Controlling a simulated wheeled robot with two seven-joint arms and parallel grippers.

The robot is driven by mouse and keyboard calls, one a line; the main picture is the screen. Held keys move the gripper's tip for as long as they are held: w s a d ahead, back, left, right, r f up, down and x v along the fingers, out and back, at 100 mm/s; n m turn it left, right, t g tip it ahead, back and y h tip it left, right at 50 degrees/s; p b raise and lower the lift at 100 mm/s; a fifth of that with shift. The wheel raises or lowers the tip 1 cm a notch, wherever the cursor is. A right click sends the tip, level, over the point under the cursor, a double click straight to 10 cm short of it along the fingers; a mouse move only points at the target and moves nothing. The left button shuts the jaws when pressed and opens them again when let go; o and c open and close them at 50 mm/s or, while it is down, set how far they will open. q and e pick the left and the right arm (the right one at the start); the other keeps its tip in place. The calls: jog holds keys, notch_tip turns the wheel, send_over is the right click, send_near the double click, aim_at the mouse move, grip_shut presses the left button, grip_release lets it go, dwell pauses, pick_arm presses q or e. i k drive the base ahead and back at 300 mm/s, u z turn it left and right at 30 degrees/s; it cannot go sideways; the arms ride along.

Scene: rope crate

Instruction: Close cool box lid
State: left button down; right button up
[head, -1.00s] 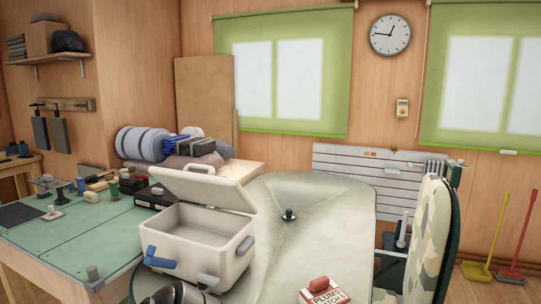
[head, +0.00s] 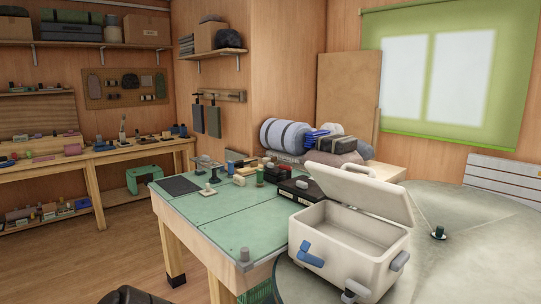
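The cool box (head: 340,252) is a cream-white box on the grey rounded table at the right of the head view. Its lid (head: 366,190) is hinged at the back and stands open, tilted up and leaning back over the rear edge. The inside looks empty as far as it shows. Neither of my grippers is clearly visible; only a dark rounded part shows at the bottom edge.
A green-topped workbench (head: 212,215) stands left of the cool box, with a black case (head: 299,190) and small tools on it. Rolled blue-grey bedding (head: 285,135) lies behind. Wooden floor is open at left.

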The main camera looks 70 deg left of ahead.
aim_at(387, 201)
jog(key=u, duration=1.05)
jog(key=i, duration=0.4)
